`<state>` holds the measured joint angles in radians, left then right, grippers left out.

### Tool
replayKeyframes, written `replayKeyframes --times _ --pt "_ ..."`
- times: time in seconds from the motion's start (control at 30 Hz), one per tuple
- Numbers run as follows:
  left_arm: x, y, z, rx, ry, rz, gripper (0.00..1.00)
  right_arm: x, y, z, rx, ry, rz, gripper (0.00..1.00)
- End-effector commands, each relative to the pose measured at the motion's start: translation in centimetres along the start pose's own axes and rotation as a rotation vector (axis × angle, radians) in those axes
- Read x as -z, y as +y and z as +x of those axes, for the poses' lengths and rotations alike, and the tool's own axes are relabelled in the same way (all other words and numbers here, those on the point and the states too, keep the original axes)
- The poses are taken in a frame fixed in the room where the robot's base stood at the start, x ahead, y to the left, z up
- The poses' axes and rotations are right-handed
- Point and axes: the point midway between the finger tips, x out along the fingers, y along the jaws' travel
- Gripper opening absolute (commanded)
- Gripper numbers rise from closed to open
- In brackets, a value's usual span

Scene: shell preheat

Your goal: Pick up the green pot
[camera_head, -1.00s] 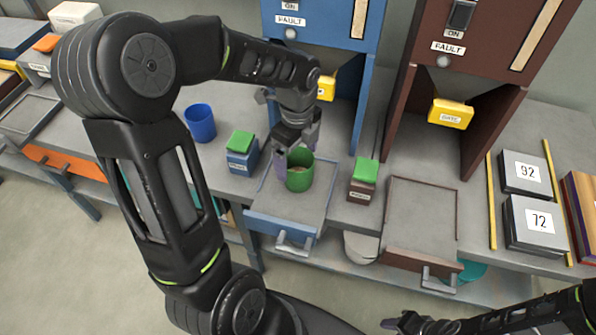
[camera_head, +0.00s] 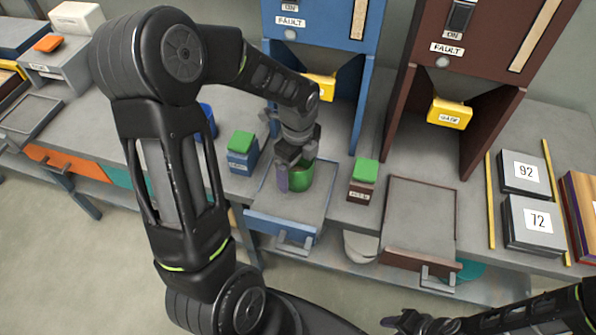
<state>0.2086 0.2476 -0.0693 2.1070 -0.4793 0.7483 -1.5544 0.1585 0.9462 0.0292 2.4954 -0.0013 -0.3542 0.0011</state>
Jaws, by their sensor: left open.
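The green pot (camera_head: 302,184) stands upright on the blue-fronted tray (camera_head: 315,207) below the blue machine. My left gripper (camera_head: 292,172) is open right at the pot, pointing down. One finger shows at the pot's left side and hides part of its rim. I cannot tell whether the fingers touch the pot, and the far finger is mostly hidden. My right gripper (camera_head: 405,322) is low at the bottom edge, apart from the table things; its jaws are not clear.
A blue box with a green top (camera_head: 241,152) stands left of the tray, and a brown box with a green top (camera_head: 364,181) stands right of it. The blue machine (camera_head: 325,30) rises behind. A brown-fronted tray (camera_head: 420,225) lies further right. A blue cup (camera_head: 207,120) is partly hidden by my arm.

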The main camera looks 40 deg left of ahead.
Motion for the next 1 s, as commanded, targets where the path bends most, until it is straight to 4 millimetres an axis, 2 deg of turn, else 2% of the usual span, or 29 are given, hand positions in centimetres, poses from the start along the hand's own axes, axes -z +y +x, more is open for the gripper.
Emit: replayKeyframes --times 0.23,1.0 --pt "0.00 0.00 -0.03 0.000 0.000 0.000 0.91 0.00 0.00 0.00 0.000 0.000 0.000 0.36" --pt "0.00 0.00 -0.03 0.000 0.000 0.000 0.28 0.00 0.00 0.00 0.000 0.000 0.000 0.36"
